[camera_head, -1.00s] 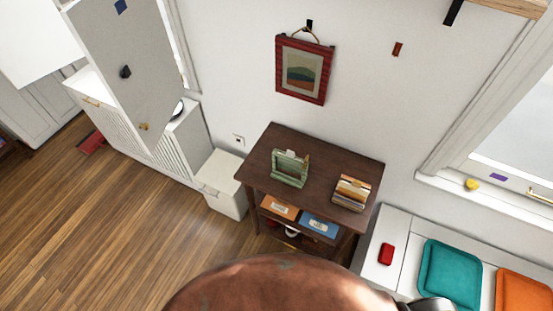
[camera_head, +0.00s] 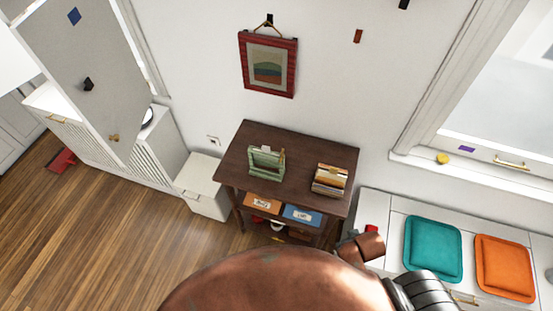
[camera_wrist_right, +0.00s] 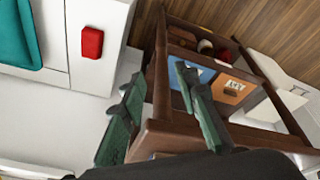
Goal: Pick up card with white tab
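On the dark wooden table (camera_head: 310,150) stands a green holder (camera_head: 266,172) with a small pale, whitish tab at its top edge. To its right is a rack of upright cards (camera_head: 330,180) in cream, brown and yellowish tones. The view is too small to tell which single card bears the white tab. In the head view part of my right arm shows at the lower right. My left gripper is not in view.
Orange (camera_head: 263,203) and blue (camera_head: 302,214) labelled items sit under the tabletop. A white bin (camera_head: 204,185) stands left of the table. On the white bench at right lie a teal cushion (camera_head: 433,249), an orange cushion (camera_head: 505,267) and a red item (camera_wrist_right: 92,42).

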